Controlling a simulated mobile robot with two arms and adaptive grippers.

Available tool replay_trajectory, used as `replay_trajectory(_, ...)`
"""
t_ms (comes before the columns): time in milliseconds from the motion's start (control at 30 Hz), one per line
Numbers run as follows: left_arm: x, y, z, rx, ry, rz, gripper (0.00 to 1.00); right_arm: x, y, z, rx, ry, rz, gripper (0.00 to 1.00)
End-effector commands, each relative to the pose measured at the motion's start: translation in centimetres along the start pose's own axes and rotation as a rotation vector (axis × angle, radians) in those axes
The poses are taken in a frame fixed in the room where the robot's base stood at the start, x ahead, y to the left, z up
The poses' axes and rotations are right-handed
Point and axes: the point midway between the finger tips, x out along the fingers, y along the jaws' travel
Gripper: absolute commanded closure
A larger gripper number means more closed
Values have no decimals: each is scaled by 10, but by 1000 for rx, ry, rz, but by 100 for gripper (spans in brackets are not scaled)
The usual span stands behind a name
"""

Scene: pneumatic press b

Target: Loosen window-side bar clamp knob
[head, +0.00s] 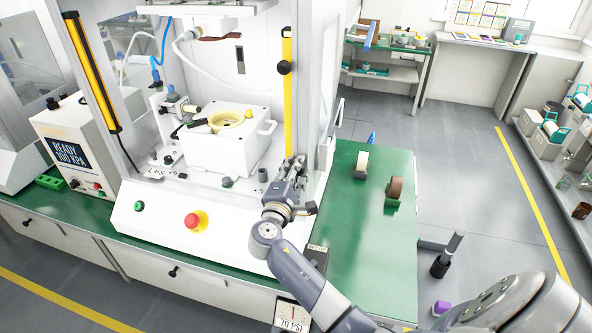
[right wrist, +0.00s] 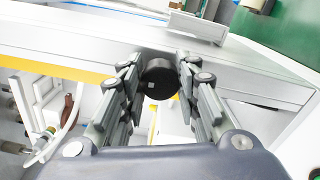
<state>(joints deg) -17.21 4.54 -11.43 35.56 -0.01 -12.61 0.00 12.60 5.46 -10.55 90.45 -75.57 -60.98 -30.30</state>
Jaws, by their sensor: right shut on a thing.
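In the right wrist view, a round black knob (right wrist: 160,78) sits between the two fingers of my right gripper (right wrist: 159,80), beside a yellow strip and a pale frame rail. The fingers are shut on the knob from both sides. In the head view, my right gripper (head: 297,164) is at the lower end of the right yellow bar (head: 287,110), and its fingers hide the held knob there. Another black knob (head: 284,68) sits higher on the same bar, clear of the gripper. My left gripper is not in view.
The white press base has a red emergency button (head: 193,221) and a green button (head: 139,206). Tape rolls (head: 396,187) stand on the green bench top (head: 376,240) at right.

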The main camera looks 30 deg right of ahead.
Motion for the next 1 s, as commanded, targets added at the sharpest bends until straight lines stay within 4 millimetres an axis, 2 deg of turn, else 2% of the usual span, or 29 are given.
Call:
replay_trajectory(133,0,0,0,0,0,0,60,1,3,1,2,-2,5,94)
replay_trajectory(167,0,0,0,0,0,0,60,1,3,1,2,-2,5,66)
replay_trajectory(233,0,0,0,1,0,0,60,1,3,1,3,-2,5,50)
replay_trajectory(567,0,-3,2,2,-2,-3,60,0,1,0,2,-1,1,49)
replay_trajectory(667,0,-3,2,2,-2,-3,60,-6,0,0,2,0,0,49)
replay_trajectory(767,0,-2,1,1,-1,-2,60,-20,0,-1,3,3,-1,49)
replay_trajectory(1000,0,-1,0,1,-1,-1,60,-71,-1,0,3,2,-2,49)
